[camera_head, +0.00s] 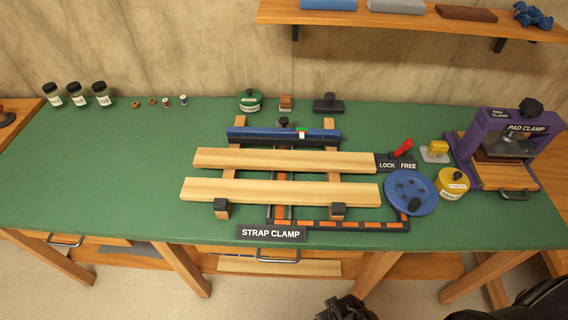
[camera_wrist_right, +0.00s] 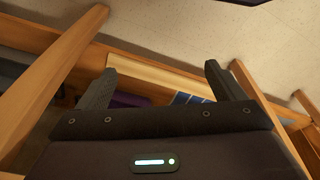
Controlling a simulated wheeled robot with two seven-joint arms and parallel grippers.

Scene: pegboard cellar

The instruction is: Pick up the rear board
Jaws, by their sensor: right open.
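The rear board (camera_head: 285,161) is a long pale wooden plank lying flat across the rails of the strap clamp (camera_head: 271,233). The front board (camera_head: 280,191) lies parallel and nearer, with a narrow gap between them. A blue bar (camera_head: 284,136) of the clamp is behind the rear board. The LOCK/FREE plate (camera_head: 397,164) with a red lever is at the rear board's right end. My right gripper (camera_wrist_right: 160,70) is open and empty in the right wrist view, down in front of the bench and away from the boards. My left gripper is not seen.
A blue round wheel (camera_head: 410,192), yellow container (camera_head: 453,184) and purple pad clamp (camera_head: 507,147) stand on the right. Jars (camera_head: 77,94) are at the back left. A wall shelf (camera_head: 410,18) hangs above. The bench's left part is clear. Another plank (camera_head: 280,266) lies below the bench.

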